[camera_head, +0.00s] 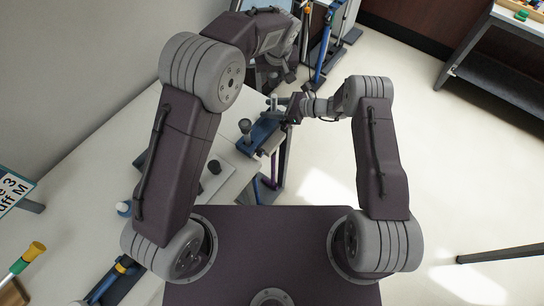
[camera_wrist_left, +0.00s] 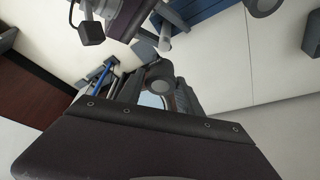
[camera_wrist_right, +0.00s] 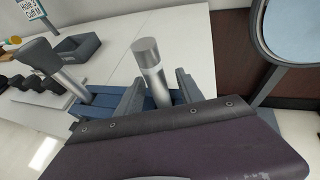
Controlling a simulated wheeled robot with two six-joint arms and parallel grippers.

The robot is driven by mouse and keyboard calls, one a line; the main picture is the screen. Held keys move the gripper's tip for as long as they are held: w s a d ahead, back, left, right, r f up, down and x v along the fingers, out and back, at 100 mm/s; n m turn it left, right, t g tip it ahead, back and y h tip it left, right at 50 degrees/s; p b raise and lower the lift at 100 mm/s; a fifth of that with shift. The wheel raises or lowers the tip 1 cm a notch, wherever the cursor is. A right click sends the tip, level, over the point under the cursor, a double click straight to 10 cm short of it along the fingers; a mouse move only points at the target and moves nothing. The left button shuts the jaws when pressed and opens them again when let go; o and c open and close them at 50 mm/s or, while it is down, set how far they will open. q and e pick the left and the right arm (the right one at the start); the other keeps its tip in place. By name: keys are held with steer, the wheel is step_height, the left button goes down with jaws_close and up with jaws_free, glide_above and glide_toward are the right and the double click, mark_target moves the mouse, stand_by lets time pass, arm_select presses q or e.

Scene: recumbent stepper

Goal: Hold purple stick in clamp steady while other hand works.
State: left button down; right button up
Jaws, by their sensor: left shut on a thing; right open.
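A blue clamp (camera_head: 262,134) with grey cylinders sits at the table edge in the head view. A thin purple stick (camera_head: 274,167) shows below it; I cannot tell how it meets the clamp. My left gripper (camera_head: 270,75) is beyond the clamp, shut on a grey round-ended part (camera_wrist_left: 176,95) that its own fingers partly hide. My right gripper (camera_head: 291,108) is beside the clamp, open. In the right wrist view its fingers stand either side of an upright metal cylinder (camera_wrist_right: 151,72) above the clamp's blue body (camera_wrist_right: 99,97); contact cannot be told.
The white table (camera_head: 105,200) is along the left. It carries a dark knob (camera_head: 215,166), a yellow-ended tool (camera_head: 28,257) and a sign (camera_head: 12,190). Blue stands (camera_head: 326,45) are at the back. A shelf (camera_head: 505,70) is at the far right.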

steer(key=v, duration=1)
steer(key=shift+d, duration=0.1)
